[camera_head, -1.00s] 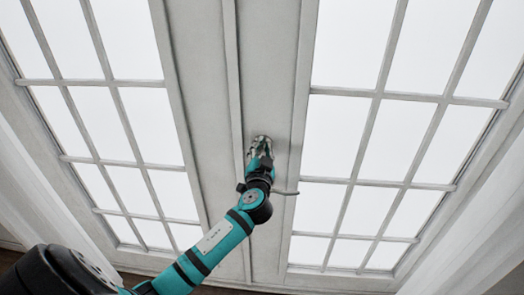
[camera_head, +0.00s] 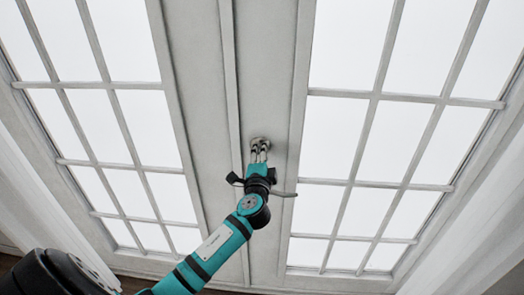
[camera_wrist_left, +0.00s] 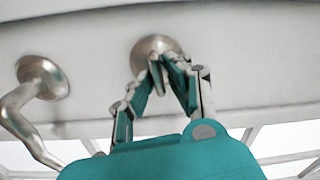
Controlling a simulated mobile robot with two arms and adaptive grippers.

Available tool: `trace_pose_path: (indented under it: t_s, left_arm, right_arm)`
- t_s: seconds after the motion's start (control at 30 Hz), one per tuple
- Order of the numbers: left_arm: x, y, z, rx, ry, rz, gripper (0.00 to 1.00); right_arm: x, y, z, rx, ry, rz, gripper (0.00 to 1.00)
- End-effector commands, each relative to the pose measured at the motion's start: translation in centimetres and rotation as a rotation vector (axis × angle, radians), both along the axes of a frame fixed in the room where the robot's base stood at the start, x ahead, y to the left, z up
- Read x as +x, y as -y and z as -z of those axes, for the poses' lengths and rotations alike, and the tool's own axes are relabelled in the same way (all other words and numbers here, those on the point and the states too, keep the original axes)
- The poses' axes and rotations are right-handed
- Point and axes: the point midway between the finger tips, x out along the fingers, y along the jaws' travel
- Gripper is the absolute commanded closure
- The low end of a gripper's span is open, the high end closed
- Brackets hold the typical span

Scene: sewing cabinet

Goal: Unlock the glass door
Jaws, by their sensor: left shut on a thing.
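The glass door (camera_head: 285,60) is a pale grey double door with many white panes, and it stands closed. A round metal lock knob (camera_head: 260,141) sits on the middle stile; it also shows in the left wrist view (camera_wrist_left: 158,44). My left gripper (camera_head: 259,152) reaches up to it from below. In the left wrist view its fingers (camera_wrist_left: 167,62) are closed together on the lock's middle, and they hide the part between the tips. A curved metal door handle (camera_wrist_left: 36,92) is beside the lock, at the left in the wrist view. My right gripper is not in view.
The door handle (camera_head: 284,193) sticks out close beside my left wrist in the head view. White curtains or panels (camera_head: 480,235) stand at both sides. The space in front of the panes is clear.

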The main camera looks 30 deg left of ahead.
Motion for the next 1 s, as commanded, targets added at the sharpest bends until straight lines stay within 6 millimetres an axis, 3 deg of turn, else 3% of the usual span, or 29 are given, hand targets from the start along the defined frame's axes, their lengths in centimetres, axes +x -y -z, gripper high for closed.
trace_pose_path:
  t_s: [0.3, 0.87, 0.9, 1.0]
  left_arm:
    - [0.03, 0.02, 0.05, 0.114, -0.057, 0.001, 1.0]
    - [0.03, 0.06, 0.11, 0.139, -0.07, 0.002, 1.0]
    - [0.04, 0.07, 0.11, 0.138, -0.07, 0.002, 0.81]
    - [0.04, 0.06, 0.12, 0.138, -0.07, 0.002, 0.68]
  right_arm:
    - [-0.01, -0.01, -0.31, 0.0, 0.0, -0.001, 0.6]
    - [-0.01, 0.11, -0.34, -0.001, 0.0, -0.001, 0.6]
    - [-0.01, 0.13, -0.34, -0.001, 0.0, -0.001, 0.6]
    - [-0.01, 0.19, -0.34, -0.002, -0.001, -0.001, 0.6]
